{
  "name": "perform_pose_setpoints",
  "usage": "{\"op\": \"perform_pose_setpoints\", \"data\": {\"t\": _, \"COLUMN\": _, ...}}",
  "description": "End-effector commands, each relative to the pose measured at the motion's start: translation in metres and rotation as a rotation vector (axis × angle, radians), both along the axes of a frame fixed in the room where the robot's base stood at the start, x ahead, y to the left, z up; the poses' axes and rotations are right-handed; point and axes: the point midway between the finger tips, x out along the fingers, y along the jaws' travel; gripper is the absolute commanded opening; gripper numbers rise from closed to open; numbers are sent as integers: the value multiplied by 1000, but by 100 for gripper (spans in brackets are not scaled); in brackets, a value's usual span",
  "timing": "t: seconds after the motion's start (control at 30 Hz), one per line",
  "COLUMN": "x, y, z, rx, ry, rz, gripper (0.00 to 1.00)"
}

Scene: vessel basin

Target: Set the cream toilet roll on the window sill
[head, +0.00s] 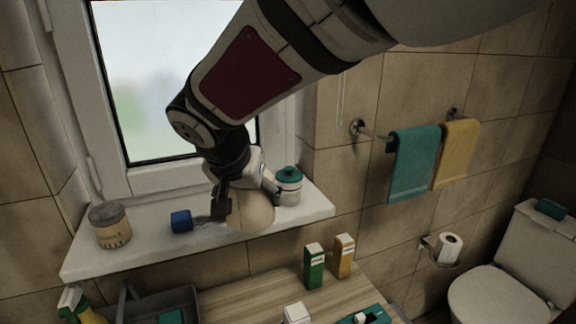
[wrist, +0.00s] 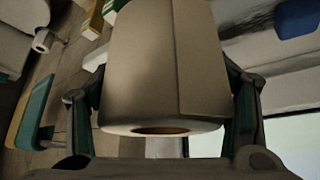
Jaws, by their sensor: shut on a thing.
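The cream toilet roll (head: 250,214) is at the window sill (head: 150,254), right of its middle and by the front edge, partly hidden by my gripper. My gripper (head: 246,196) is shut on the roll, one finger on each side. I cannot tell whether the roll's underside touches the sill. In the wrist view the roll (wrist: 160,60) fills the middle, its open core end towards the camera, with my gripper (wrist: 163,100) around it.
On the sill stand a labelled jar (head: 111,226), a blue cup-like item (head: 181,221) and a white jar with a teal lid (head: 288,186), close right of the roll. Below, a wooden counter (head: 250,295) holds small cartons (head: 314,266) and a grey caddy (head: 185,300). Sill between labelled jar and blue item is free.

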Motion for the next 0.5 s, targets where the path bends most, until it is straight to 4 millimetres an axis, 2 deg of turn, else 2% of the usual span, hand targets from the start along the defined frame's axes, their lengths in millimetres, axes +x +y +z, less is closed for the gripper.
{"op": "perform_pose_setpoints", "data": {"t": 0.3, "x": 65, "y": 38, "z": -7, "rx": 1, "ry": 0, "rz": -2, "gripper": 42}}
{"op": "perform_pose_setpoints", "data": {"t": 0.5, "x": 88, "y": 53, "z": -10, "rx": 0, "ry": 1, "rz": 0, "gripper": 42}}
